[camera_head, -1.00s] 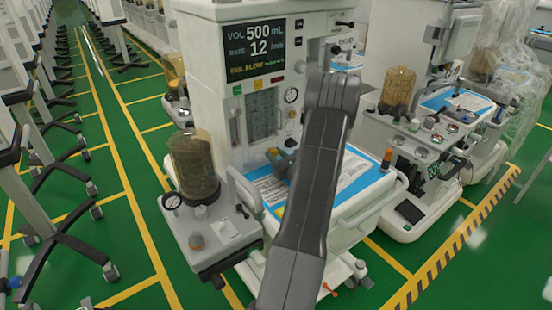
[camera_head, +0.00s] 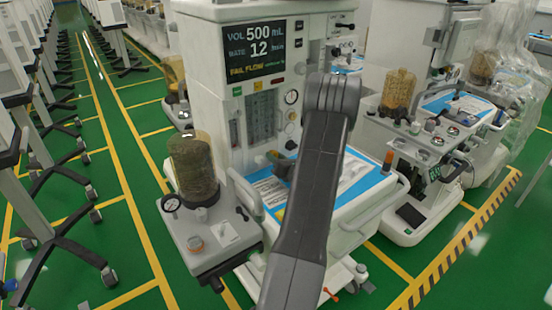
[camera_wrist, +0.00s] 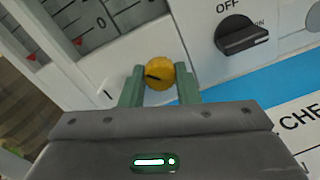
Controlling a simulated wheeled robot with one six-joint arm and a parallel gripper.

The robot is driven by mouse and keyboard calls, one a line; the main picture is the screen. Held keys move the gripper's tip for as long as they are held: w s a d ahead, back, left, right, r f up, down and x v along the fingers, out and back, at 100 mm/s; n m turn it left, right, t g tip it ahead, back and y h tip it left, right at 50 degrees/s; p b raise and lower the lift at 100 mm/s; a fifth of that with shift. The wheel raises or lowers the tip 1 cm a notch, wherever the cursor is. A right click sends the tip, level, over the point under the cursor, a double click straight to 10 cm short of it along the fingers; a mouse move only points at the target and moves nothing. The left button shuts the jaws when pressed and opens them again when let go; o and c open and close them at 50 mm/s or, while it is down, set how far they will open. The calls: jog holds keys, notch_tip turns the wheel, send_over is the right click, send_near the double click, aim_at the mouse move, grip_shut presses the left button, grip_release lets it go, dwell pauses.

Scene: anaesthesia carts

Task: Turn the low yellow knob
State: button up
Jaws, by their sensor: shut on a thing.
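The low yellow knob (camera_wrist: 157,75) is on the white front panel of the cart, in the upper middle of the wrist view. It is round, with a short dark mark on its left side. My gripper (camera_wrist: 160,84) has its two green fingers on either side of the knob and is shut on it. In the head view my gripper (camera_head: 282,162) is at the cart's lower panel, partly behind my arm. I cannot make out the knob clearly there.
A black OFF/ON switch (camera_wrist: 240,34) is to the right of the knob, and gauge windows (camera_wrist: 95,22) are up to the left. A blue-edged sheet (camera_head: 352,186) lies on the worktop. A brown canister (camera_head: 193,166) stands at the left. The screen (camera_head: 254,52) shows 500 mL and 12.

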jog(key=o, duration=1)
jog(key=shift+c, duration=0.2)
jog(key=b+v, duration=0.2)
jog(key=v, duration=1.2)
